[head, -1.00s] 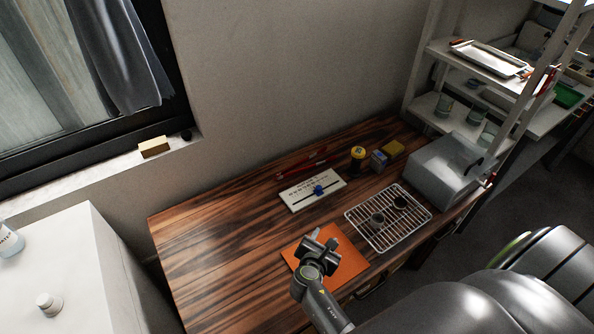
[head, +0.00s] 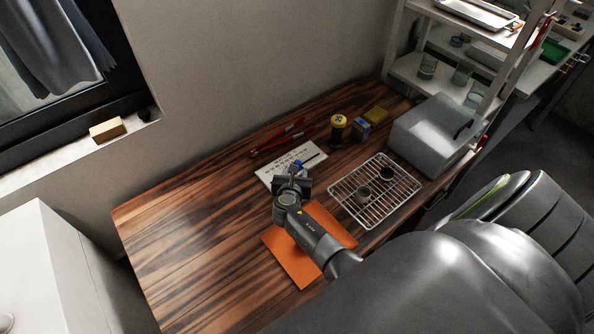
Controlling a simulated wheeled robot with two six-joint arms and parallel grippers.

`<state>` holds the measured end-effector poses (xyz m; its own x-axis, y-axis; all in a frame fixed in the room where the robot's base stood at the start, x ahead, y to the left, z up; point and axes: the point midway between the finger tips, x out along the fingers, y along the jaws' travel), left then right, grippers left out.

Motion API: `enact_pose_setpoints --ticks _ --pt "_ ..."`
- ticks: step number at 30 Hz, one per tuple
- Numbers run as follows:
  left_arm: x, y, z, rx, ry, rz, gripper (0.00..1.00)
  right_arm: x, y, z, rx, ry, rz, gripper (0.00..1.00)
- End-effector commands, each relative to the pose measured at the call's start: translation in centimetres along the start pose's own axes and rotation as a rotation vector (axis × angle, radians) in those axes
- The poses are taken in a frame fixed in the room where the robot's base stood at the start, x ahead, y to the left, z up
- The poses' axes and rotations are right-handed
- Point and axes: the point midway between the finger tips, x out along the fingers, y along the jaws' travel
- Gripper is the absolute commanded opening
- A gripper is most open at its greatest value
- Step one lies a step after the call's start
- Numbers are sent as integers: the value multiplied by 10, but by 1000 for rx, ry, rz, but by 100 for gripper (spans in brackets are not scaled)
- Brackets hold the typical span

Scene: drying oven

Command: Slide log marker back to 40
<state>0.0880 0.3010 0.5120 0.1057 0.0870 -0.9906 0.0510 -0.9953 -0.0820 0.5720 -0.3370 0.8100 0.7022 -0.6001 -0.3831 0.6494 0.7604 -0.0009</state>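The log marker is a blue knob (head: 297,164) on a white board (head: 268,174) with a dark slot and small printing too small to read. The board lies flat on the wooden table in the head view. My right gripper (head: 295,176) is over the near edge of the board, right at the knob. It hides the knob's lower part and some of the board. I cannot tell whether the fingers touch the knob or are open or shut. My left gripper is not in view.
An orange mat (head: 285,258) lies under my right arm. A wire rack (head: 345,193) with small dark cups is to the right, by a grey box (head: 425,140). Red tools (head: 277,142), a yellow-topped jar (head: 338,128) and small boxes lie behind. The table's left part is clear.

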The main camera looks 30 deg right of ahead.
Motion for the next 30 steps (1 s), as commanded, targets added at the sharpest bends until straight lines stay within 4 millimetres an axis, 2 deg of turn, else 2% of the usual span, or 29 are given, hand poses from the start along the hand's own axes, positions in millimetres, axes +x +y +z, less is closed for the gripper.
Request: enact_pose_setpoints --ticks 1,3,9,15,23,30 --pt "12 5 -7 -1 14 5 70 12 0 -4 -1 -3 1 42" --pt "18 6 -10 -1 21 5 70 22 0 -4 0 -2 0 42" --pt "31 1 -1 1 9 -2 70 43 0 -2 -1 -1 0 42" --pt "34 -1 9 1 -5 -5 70 50 0 -1 1 0 0 42" --pt "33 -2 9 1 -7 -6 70 50 0 0 1 1 0 42" --pt "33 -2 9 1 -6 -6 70 50 0 0 1 1 0 11"
